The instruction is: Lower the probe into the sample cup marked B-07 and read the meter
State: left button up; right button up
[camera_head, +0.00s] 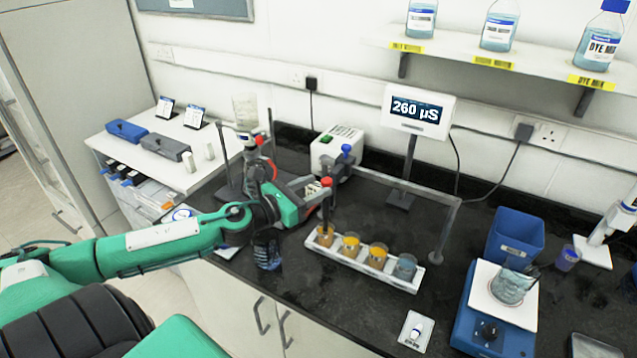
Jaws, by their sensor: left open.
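The meter (418,110) stands on a post behind the cups, and its screen reads 260 µS. A white rack (408,284) holds several sample cups in a row: a brownish one (326,236) at the left end, two orange ones (349,246) (377,256), and a grey-blue one (404,268) at the right end. I cannot read any cup marking, so B-07 cannot be picked out. A red-topped probe (326,205) stands upright at the leftmost cup, its lower end apparently inside. My left gripper (322,188) is open at the probe's top. My right gripper is out of view.
A blue scale (480,325) with a beaker (511,287) and a blue bin (515,238) stand right. A bottle (246,110) stands left.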

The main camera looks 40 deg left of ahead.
pick_arm(q)
jog(key=shift+x, duration=0.9)
grip_shut()
